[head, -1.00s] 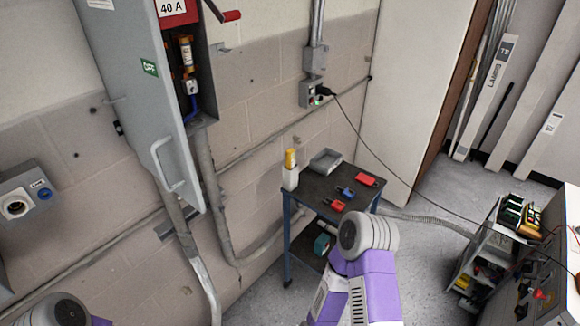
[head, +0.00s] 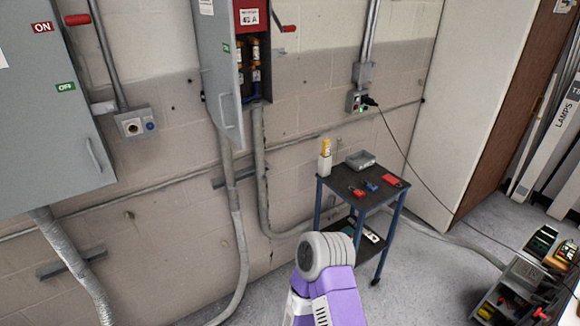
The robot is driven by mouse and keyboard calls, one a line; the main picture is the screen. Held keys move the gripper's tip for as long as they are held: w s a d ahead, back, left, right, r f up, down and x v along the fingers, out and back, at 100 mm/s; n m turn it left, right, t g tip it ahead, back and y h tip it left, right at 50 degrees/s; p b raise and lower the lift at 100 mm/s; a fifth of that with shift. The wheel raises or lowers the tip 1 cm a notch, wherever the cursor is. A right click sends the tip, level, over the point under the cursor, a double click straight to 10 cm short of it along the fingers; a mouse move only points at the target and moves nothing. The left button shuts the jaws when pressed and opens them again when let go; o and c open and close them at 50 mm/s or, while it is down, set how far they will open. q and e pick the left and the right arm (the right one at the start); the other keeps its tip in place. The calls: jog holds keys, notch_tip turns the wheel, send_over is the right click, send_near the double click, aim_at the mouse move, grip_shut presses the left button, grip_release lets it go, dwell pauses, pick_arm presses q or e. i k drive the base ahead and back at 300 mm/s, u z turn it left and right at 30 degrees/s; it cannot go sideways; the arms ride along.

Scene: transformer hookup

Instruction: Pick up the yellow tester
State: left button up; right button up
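A slim upright object with a yellow top and a white lower part (head: 325,157) stands at the back left corner of the small dark cart (head: 338,184). A flat yellow item (head: 566,252) also shows in the tool holder at the far right edge. I cannot tell for sure which of these is the tester. A purple and grey link of my own arm rises from the bottom middle, in front of and below the cart. Neither gripper is in view.
The cart also holds a grey tray (head: 360,160), red items (head: 391,181) and a blue item (head: 371,185). An open grey wall box (head: 218,70) hangs left of it. A cable (head: 415,174) runs from the wall outlet toward the tool holder (head: 510,285). Floor left of the cart looks clear.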

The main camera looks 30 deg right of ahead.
aim_at(326, 143)
jog(key=z, duration=0.65)
jog(key=i, duration=0.2)
jog(key=z, duration=1.05)
jog(key=i, duration=1.3)
jog(key=z, duration=0.45)
